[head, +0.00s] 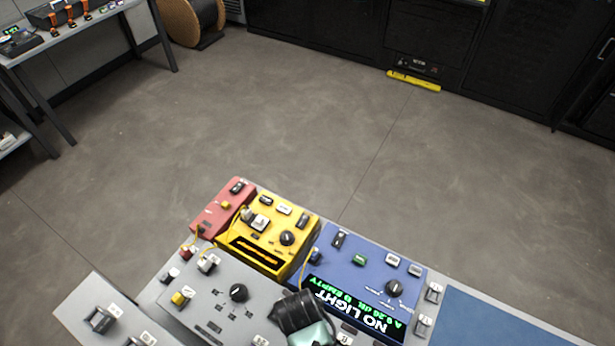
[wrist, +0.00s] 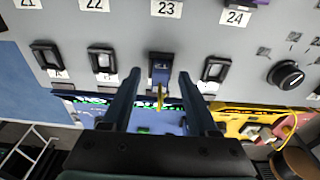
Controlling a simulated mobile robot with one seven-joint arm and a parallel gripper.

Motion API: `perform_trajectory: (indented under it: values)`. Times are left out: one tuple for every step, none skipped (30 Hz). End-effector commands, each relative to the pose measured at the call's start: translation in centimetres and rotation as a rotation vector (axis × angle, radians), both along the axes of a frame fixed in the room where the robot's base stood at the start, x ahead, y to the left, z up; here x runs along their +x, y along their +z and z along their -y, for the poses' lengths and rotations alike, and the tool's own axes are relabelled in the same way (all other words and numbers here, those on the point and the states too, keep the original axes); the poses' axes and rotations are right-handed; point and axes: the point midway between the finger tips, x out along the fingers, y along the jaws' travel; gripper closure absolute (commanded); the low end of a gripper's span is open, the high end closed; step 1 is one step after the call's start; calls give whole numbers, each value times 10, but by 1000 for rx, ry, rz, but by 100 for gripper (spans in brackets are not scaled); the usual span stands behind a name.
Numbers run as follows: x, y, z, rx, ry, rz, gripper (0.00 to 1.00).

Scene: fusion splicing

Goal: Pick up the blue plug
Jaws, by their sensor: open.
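A dark blue plug (wrist: 160,70) sits in a slot of the grey panel below the label 23 in the wrist view. A yellow cable (wrist: 160,97) comes out of its near end. My gripper (wrist: 158,76) is open, with one finger on each side of the plug and a visible gap to both sides. In the head view my gripper (head: 300,312) is over the grey panel at the bottom and hides this plug. There, a small blue connector (head: 315,254) with a yellow cable shows at the edge of the blue device.
Dark square sockets (wrist: 102,62) stand on both sides of the plug. A black knob (wrist: 286,75) is at the right. A blue device (head: 360,270) reading NO LIGHT, a yellow device (head: 270,228) and a red box (head: 222,208) stand behind the grey panel (head: 220,310).

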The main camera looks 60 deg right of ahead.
Motion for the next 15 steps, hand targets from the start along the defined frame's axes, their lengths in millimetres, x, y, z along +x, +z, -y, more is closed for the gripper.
perform_trajectory:
  values:
    - [0,-3,1,-1,0,1,40]
    - [0,-4,1,-1,0,0,40]
    - [0,-5,1,-1,0,0,40]
    - [0,-5,1,-1,0,0,40]
    - [0,-6,1,-1,0,1,40]
    - [0,-6,1,-1,0,1,40]
    - [0,-5,1,-1,0,1,40]
    - [0,-5,1,-1,0,1,40]
    - [0,-5,1,-1,0,1,40]
    - [0,-5,1,-1,0,1,44]
    - [0,-5,1,-1,0,1,49]
    - [0,-5,1,-1,0,1,56]
    - [0,-5,1,-1,0,1,62]
    - [0,-5,1,-1,0,1,67]
    - [0,-5,1,-1,0,1,74]
